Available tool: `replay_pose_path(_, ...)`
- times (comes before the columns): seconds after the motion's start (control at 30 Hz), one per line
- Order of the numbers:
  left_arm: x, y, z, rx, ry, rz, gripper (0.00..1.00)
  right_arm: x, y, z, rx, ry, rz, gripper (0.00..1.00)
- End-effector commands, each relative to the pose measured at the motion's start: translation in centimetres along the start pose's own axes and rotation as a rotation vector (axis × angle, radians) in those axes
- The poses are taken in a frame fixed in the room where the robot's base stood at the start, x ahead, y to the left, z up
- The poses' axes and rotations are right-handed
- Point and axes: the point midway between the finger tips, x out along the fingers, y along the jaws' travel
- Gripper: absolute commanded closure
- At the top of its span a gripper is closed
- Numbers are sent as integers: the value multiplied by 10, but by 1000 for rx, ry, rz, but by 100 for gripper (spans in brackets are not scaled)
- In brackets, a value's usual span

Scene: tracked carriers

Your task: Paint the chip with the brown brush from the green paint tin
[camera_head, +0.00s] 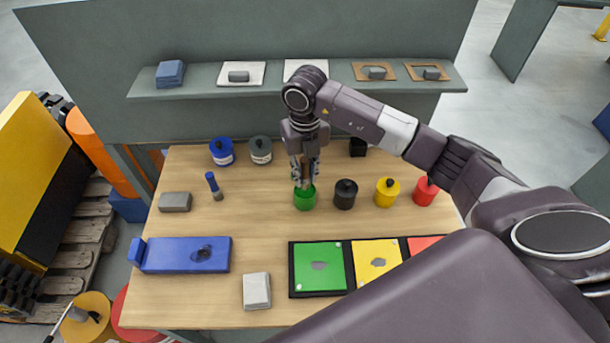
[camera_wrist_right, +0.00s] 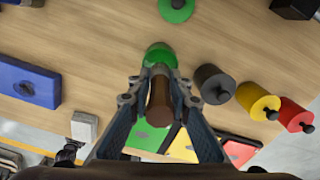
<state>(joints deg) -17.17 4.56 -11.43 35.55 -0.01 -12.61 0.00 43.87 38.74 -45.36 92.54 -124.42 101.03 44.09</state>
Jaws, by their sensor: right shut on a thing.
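My right gripper (camera_head: 305,172) is over the green paint tin (camera_head: 305,199). It is shut on the brown brush, whose handle (camera_wrist_right: 159,100) stands between the fingers in the right wrist view. The brush's lower end is at the tin (camera_wrist_right: 160,56); whether it is inside the tin or just above it, I cannot tell. A green lid with a knob (camera_wrist_right: 177,6) lies on the table beyond the tin. I cannot tell which piece is the chip; a green square panel with a grey patch (camera_head: 308,280) lies in a dark tray. My left gripper is not visible.
Black (camera_head: 345,194), yellow (camera_head: 386,192) and red (camera_head: 424,191) tins stand right of the green one. A blue fixture (camera_head: 175,255) and grey blocks (camera_head: 174,202) lie left. A shelf (camera_head: 200,84) behind holds cards and small pieces.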

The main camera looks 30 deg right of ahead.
Motion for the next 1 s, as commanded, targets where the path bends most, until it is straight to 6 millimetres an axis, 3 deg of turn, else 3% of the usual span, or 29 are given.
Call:
replay_pose_path(0.5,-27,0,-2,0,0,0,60,-42,0,0,1,-1,0,100)
replay_pose_path(1.0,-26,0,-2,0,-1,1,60,-42,0,0,1,-1,0,100)
